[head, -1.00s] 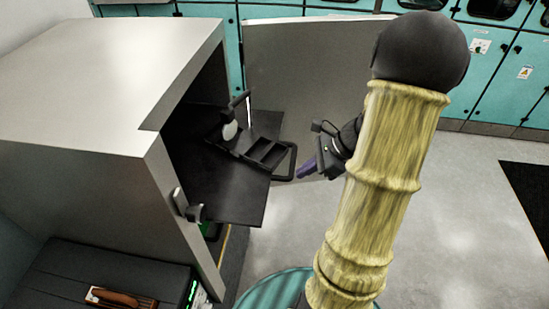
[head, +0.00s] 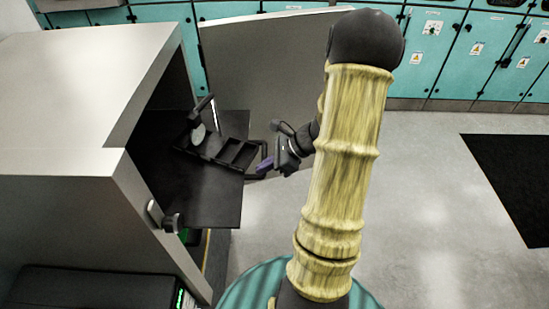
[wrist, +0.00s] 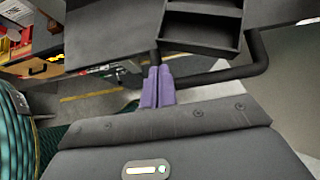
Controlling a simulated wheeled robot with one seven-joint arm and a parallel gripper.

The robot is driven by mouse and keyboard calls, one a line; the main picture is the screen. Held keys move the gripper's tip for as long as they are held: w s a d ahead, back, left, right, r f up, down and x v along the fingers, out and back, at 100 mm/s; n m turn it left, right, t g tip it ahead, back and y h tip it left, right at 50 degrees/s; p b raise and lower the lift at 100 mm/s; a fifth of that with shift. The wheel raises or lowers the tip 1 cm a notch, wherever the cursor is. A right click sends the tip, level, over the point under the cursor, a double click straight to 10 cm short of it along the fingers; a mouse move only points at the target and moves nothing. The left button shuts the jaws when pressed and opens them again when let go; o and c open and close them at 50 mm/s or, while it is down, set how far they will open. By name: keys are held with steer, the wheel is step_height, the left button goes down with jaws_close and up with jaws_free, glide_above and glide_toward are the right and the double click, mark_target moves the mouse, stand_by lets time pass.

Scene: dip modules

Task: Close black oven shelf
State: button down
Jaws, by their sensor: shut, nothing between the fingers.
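The black oven shelf (head: 215,209) sticks out of the open front of the grey oven (head: 75,75). A black tray with compartments and a handle (head: 236,153) rests on it; the tray (wrist: 200,35) also shows at the top of the wrist view. My gripper (head: 266,165) has purple fingers, which are shut and empty. It is at the tray's handle, at the shelf's outer side. In the wrist view the fingertips (wrist: 157,72) overlap the dark handle bar (wrist: 220,75); I cannot tell whether they touch it.
The oven door (head: 260,60) stands wide open behind the shelf. A latch (head: 165,217) projects from the oven's front edge. Teal cabinets (head: 455,50) line the back. The grey floor (head: 420,200) at right is clear up to a black mat (head: 515,175).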

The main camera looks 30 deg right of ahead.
steer(key=shift+p+x, duration=0.3)
steer(key=shift+x, duration=1.7)
steer(key=shift+w, duration=0.1)
